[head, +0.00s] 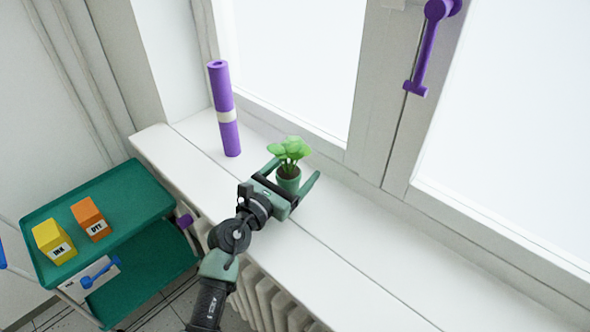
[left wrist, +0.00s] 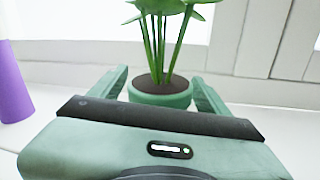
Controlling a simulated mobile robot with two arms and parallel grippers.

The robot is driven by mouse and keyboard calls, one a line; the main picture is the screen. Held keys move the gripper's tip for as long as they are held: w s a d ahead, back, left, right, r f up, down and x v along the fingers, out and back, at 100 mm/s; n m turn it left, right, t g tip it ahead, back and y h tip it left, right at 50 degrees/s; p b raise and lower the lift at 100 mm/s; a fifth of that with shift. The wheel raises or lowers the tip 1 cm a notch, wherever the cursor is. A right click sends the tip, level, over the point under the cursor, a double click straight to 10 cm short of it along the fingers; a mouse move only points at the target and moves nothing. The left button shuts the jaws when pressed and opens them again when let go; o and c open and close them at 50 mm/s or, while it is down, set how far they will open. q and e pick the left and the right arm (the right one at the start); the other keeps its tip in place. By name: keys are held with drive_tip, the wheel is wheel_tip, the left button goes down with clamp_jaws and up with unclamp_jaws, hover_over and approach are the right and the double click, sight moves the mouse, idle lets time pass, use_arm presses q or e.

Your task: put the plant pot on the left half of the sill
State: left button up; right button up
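The plant pot (head: 288,181) is small and green, with a leafy plant in dark soil. My left gripper (head: 294,171) reaches in from the front, with one finger on each side of the pot. The fingers look spread, with a small gap visible in the head view. In the left wrist view the pot (left wrist: 160,97) sits between the fingers, its lower part hidden by the gripper body. My right gripper is not in view.
A purple roll (head: 223,110) with a pale band stands on the sill left of the pot. A green cart (head: 130,204) with a yellow box (head: 54,241) and an orange box (head: 90,219) is at left. A purple window handle (head: 428,45) hangs above. The sill's right is clear.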

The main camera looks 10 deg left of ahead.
sight(281, 184)
use_arm(q)
drive_tip(key=shift+r, duration=0.2)
drive_tip(key=b+v, duration=0.1)
drive_tip(key=v, duration=1)
drive_tip(key=shift+s+f, duration=0.1)
drive_tip(key=shift+s, duration=0.15)
drive_tip(key=shift+s+a, duration=0.2)
drive_tip(key=shift+s, duration=0.05)
